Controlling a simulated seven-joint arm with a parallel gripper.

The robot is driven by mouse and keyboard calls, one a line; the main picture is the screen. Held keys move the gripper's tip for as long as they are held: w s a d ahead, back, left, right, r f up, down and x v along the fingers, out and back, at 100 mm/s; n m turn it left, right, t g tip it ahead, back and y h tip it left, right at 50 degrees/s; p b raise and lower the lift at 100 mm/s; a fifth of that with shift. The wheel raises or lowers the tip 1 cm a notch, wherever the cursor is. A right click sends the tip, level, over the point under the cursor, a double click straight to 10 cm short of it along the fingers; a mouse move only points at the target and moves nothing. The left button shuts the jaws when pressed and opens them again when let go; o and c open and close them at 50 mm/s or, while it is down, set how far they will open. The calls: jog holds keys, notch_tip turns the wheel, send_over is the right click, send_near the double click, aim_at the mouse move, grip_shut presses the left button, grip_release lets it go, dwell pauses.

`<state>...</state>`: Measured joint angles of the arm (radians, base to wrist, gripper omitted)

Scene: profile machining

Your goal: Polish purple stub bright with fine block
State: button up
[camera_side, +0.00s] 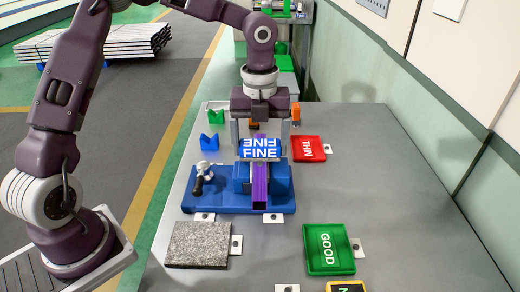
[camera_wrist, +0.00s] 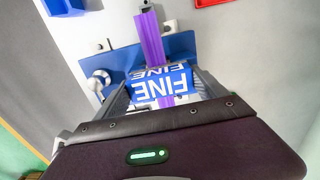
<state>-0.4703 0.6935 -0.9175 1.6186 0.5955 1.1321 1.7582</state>
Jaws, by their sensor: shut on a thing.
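The fine block (camera_side: 260,149), blue with white FINE lettering, is between the fingers of my gripper (camera_side: 262,135), which is shut on it. It also shows in the wrist view (camera_wrist: 160,86). The purple stub (camera_side: 260,188) is a long bar held in a blue vise (camera_side: 226,200) with a white and black handle at its left. The block lies over the stub's upper part and hides it there. The stub's end sticks out beyond the block in the wrist view (camera_wrist: 150,40). Whether the block touches the stub I cannot tell.
A red THIN tray (camera_side: 309,149) is right of the vise, and a green GOOD tray (camera_side: 328,249) is nearer the front. A grey speckled plate (camera_side: 198,245) lies front left. Green (camera_side: 216,116) and blue (camera_side: 209,142) V-shaped holders stand left. The table's right side is clear.

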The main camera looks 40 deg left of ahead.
aim_at(260, 171)
jog(key=shift+w+a, duration=0.9)
jog(key=shift+s+d, duration=2.5)
notch_tip(260, 171, up, 8)
jog(key=shift+r, duration=0.1)
